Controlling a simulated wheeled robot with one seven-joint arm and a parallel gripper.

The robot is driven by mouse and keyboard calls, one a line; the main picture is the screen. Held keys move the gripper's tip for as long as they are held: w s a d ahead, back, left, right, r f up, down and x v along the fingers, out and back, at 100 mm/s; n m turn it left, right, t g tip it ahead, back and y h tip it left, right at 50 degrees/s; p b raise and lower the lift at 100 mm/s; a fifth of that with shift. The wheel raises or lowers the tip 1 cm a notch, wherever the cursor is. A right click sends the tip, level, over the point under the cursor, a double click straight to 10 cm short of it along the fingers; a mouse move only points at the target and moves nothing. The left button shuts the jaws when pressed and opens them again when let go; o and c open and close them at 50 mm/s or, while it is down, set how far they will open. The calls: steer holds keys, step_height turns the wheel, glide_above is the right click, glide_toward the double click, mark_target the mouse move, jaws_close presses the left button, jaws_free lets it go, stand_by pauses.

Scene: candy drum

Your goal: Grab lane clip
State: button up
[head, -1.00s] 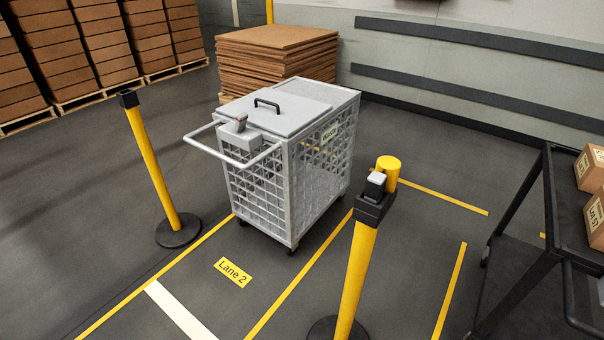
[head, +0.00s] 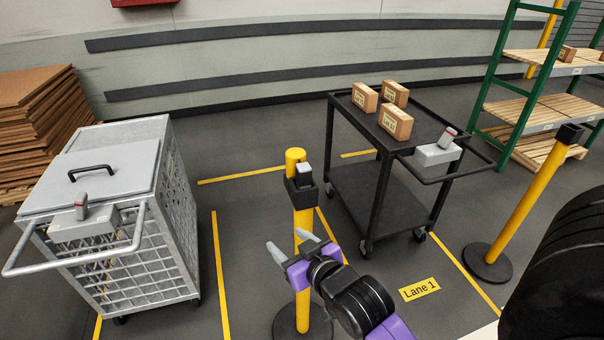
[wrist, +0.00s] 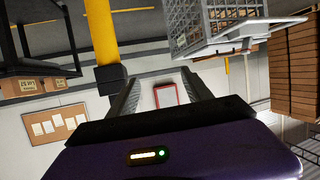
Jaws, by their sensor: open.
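A grey mesh cart (head: 140,240) with a lid and handle stands left of the post. A black cart (head: 365,190) with several boxes stands right, behind the Lane 1 label (head: 419,289). Another yellow post (head: 525,205) and a green rack (head: 513,100) are further right.

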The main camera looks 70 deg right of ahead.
mark_target(306, 174)
steer(key=d+r+m+g, duration=0.1)
steer(key=d+r, duration=0.1)
steer(key=d, duration=0.2)
steer(key=d+r+m+g+h+p, duration=0.1)
steer(key=d+r, duration=0.2)
steer(key=d, duration=0.2)
steer(key=d+r+m+h, duration=0.1)
steer(key=d+r, duration=0.1)
steer(key=d, duration=0.3)
steer(key=shift+w+r+g, duration=0.2)
steer(key=shift+w+g, duration=0.05)
steer(key=shift+g, duration=0.15)
steer(key=p+x, duration=0.1)
steer(key=x, duration=0.6)
steer(key=shift+d+r+p, duration=0.1)
steer(key=shift+d+p, duration=0.3)
steer(key=shift+d, duration=0.05)
jaws_close()
